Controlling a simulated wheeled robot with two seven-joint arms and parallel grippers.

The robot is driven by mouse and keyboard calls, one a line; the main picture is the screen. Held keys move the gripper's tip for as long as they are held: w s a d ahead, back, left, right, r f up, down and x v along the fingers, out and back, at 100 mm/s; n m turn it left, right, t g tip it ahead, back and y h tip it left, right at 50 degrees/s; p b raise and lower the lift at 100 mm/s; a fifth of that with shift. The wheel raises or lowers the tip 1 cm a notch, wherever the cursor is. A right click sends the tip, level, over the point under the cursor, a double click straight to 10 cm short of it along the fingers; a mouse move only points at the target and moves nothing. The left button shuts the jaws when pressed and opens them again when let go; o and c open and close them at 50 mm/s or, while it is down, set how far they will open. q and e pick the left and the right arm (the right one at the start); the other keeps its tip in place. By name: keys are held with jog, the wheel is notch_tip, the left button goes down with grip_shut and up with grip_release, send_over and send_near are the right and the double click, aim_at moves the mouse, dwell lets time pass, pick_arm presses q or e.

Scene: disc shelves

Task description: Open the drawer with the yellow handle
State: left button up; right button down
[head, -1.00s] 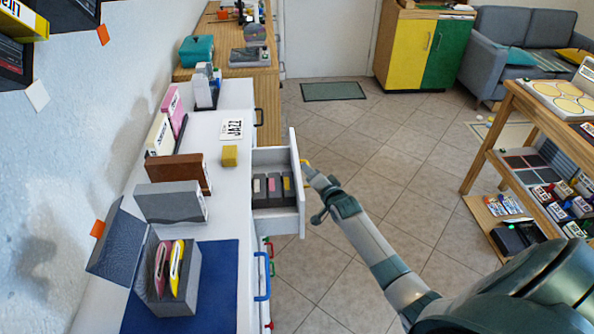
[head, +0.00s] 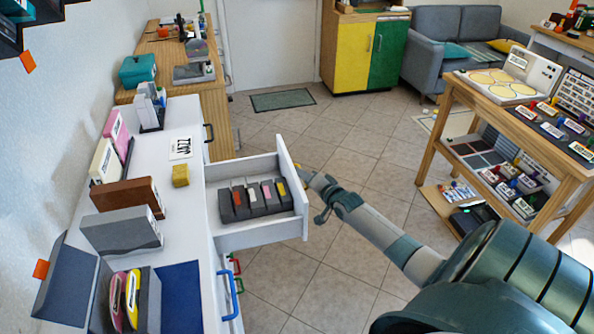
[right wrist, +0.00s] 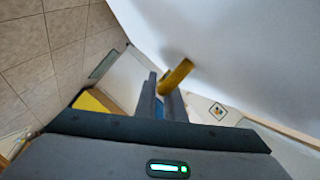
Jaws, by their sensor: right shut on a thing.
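The white drawer (head: 262,232) stands well out from the white cabinet (head: 217,290) in the head view. Several dark items with coloured labels (head: 252,198) lie in it. Its yellow handle (head: 299,168) shows only as a small bit behind the drawer front. In the right wrist view the yellow handle (right wrist: 176,76) lies between the fingers of my right gripper (right wrist: 168,100), against the white drawer front (right wrist: 235,50). My right gripper (head: 308,178) is shut on the handle. My left gripper is in no view.
Blue (head: 230,296) and red (head: 235,264) handles show lower on the cabinet. A grey box (head: 146,300) with discs, cases and a yellow block (head: 180,176) stand on top. A wooden shelf (head: 440,130) stands at the right. Tiled floor between is clear.

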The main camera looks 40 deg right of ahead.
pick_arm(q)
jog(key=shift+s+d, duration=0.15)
pick_arm(e)
jog(key=c, duration=2.1)
grip_release()
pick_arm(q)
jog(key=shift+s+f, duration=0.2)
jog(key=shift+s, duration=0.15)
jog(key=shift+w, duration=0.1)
pick_arm(e)
jog(key=shift+s, duration=0.15)
